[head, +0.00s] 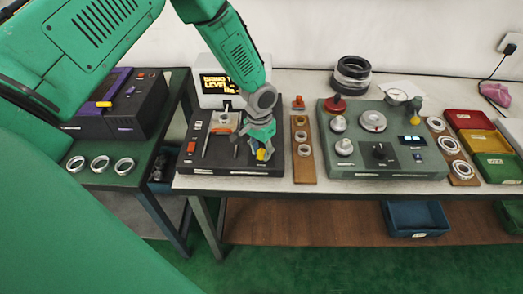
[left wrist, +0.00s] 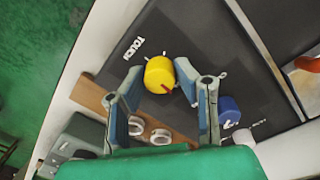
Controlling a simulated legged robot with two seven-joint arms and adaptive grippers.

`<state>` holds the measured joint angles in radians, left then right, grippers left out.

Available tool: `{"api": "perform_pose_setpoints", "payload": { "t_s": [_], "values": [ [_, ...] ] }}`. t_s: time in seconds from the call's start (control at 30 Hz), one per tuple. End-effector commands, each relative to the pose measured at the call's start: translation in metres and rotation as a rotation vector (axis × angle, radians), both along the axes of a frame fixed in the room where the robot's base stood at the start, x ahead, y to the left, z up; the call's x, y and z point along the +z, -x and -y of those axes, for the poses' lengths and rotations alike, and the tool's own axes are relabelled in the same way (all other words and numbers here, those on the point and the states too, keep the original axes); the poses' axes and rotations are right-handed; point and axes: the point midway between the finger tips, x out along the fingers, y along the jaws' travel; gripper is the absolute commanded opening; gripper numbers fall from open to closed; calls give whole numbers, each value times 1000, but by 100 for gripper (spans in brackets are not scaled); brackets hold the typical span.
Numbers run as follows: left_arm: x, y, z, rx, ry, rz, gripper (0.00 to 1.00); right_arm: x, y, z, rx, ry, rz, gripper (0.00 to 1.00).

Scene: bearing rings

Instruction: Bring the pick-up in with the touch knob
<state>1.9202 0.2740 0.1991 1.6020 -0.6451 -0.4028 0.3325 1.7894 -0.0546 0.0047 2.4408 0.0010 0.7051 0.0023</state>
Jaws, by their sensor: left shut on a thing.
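The touch knob (left wrist: 159,74) is a yellow cylinder with a red mark, beside the white word TOUCH on a black panel (left wrist: 200,30). In the head view the yellow knob (head: 261,155) shows low on the front right of the black device (head: 205,166). My left gripper (left wrist: 166,82) has its fingers on both sides of the knob and is shut on it; it also shows in the head view (head: 262,146). A metal fixture with an orange part (head: 223,122) stands on the device; I cannot tell whether it is the pick-up. My right gripper is out of view.
A blue knob (left wrist: 229,108) sits close to my fingers. A lit display (head: 216,86) stands behind the device. A wooden strip with rings (head: 303,172) and a green-grey instrument (head: 375,160) stand to the right. Several coloured bins (head: 470,120) are at the far right.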

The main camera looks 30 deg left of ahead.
Motion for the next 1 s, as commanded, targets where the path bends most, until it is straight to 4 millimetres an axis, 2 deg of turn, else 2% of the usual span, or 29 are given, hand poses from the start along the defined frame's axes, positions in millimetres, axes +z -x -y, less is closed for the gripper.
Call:
{"api": "perform_pose_setpoints", "payload": {
  "t_s": [0.27,1.0],
  "values": [
    [3,-4,-2,-171,-7,9,0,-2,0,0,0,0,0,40],
    [3,-7,-4,-859,-8,15,0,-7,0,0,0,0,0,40]
  ]
}}
